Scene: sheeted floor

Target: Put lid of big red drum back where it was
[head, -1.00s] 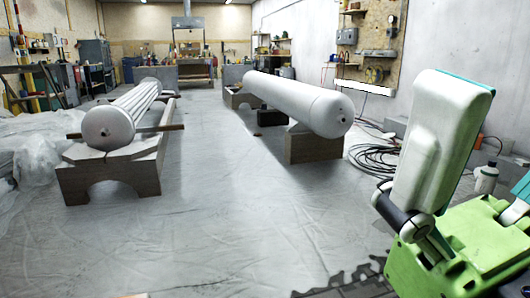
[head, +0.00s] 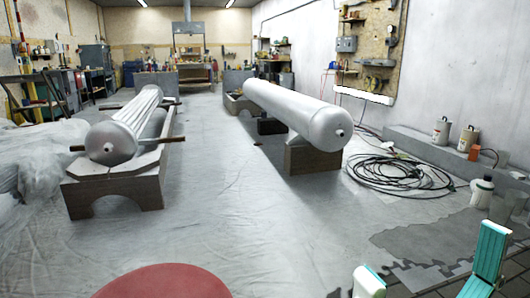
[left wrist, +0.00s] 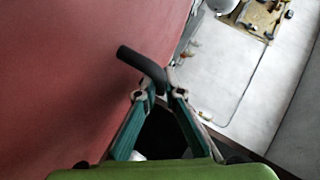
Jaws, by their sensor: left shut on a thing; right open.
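A red round surface (head: 165,282) shows at the bottom edge of the head view; I cannot tell whether it is the drum's lid or its top. In the left wrist view a large red surface (left wrist: 75,75) fills the left side. There my left gripper (left wrist: 159,92) is shut on a black curved handle (left wrist: 138,62), which lies in front of the red surface's edge. Where the handle joins is hidden. My left gripper is not in the head view. My right gripper (head: 430,258) is open and empty at the lower right, apart from the red surface.
Two long metal cylinders, left (head: 112,140) and right (head: 325,127), rest on supports with a clear sheeted aisle between them. A coiled black cable (head: 400,175) lies at right. Bottles (head: 482,190) stand near a low ledge (head: 420,150). Plastic sheeting (head: 35,165) is heaped at left.

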